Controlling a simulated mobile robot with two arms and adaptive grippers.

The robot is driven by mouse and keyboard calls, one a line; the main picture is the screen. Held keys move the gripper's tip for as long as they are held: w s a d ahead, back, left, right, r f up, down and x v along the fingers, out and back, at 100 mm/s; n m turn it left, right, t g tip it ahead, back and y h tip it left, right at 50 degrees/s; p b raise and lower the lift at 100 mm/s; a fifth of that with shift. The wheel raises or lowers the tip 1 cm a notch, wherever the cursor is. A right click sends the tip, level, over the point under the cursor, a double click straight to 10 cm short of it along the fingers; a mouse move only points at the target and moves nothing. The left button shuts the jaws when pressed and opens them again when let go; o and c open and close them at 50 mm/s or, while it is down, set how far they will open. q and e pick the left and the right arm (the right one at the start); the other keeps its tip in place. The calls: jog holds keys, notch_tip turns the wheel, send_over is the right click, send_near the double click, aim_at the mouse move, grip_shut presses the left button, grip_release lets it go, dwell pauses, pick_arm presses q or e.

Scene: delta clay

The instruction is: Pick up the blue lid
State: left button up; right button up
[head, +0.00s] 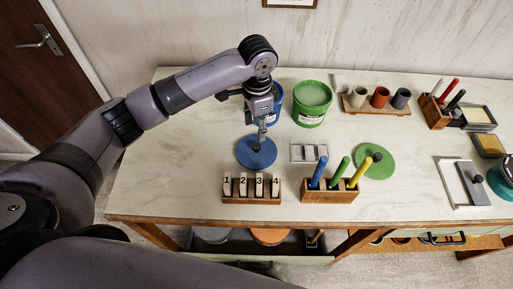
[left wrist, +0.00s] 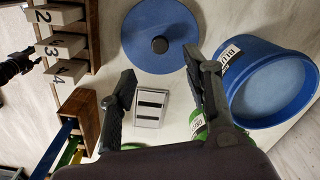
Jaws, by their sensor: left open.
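The blue lid (head: 256,159) is a flat round disc lying on the pale table. Its dark round knob shows clearly in the left wrist view, where the lid (left wrist: 160,20) lies just beyond my fingers. My left gripper (head: 261,134) is open and empty, pointing down over the lid and hiding part of its middle. In the left wrist view its two dark fingers (left wrist: 160,72) stand apart, with the knob between and beyond them. I cannot tell how high the fingertips are above the knob. My right gripper is in neither view.
A blue tub (left wrist: 271,84) stands close behind the lid, beside a green tub (head: 312,103). A wooden rack with numbered blocks (head: 252,197) stands in front. A grey slotted plate (head: 308,152) and a wooden pen holder (head: 329,195) are to the right. The table left of the lid is clear.

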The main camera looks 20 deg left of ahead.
aim_at(256, 145)
pick_arm(q)
notch_tip(256, 145, down, 4)
jog(key=shift+w+p, duration=0.1)
jog(key=shift+p, duration=0.2)
jog(key=shift+f, duration=0.45)
jog(key=f+p, duration=0.2)
jog(key=f, duration=0.1)
jog(key=shift+s+f, duration=0.2)
jog(key=shift+f, duration=0.1)
jog(key=shift+a+f, duration=0.1)
jog(key=shift+f, duration=0.45)
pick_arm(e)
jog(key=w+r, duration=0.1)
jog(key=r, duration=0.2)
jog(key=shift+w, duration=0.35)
pick_arm(q)
jog(key=shift+c, duration=0.5)
grip_shut()
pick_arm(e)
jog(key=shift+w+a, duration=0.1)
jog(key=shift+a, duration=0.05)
